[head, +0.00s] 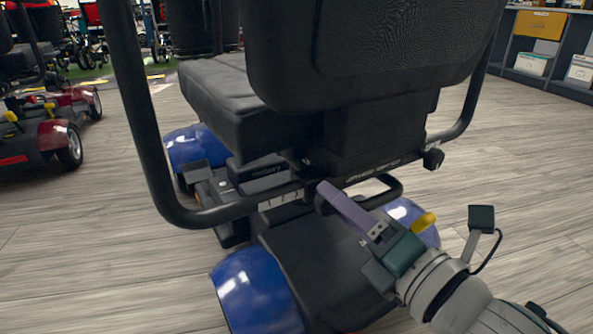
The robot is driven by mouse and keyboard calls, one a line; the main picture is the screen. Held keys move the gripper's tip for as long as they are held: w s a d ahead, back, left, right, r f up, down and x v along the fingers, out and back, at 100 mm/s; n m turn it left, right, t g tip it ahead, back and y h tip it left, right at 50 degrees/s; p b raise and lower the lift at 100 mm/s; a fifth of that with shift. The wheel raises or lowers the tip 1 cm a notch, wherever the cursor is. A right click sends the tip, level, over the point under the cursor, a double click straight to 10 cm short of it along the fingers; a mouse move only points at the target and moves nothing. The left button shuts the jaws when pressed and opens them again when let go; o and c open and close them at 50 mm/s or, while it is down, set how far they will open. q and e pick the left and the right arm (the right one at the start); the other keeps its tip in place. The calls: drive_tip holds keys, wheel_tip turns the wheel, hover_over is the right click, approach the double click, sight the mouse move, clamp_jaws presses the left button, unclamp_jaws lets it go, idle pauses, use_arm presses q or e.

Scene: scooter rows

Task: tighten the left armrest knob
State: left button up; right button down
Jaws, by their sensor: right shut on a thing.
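A blue and black scooter stands in front of me, seen from behind, with a black seat (372,50). Its left armrest (150,130) is a black tube that bends under the seat, with pale marks near its inner end. My right gripper (324,197) reaches in from the lower right. Its fingers are shut on a small dark part at the inner end of that tube, apparently the left armrest knob, which the fingers mostly hide. Another black knob (433,158) sits by the right armrest (474,108). My left gripper is not in view.
The blue rear fender (258,290) is below left. A red scooter (45,140) stands at left, shelves (548,45) at back right. The wooden floor right is clear.

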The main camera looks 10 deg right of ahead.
drive_tip(key=shift+f+m+p, duration=0.2)
drive_tip(key=shift+m+p, duration=0.65)
drive_tip(key=shift+m, duration=6.05)
drive_tip(key=shift+c, duration=1.8)
unclamp_jaws()
drive_tip(key=shift+s, duration=0.1)
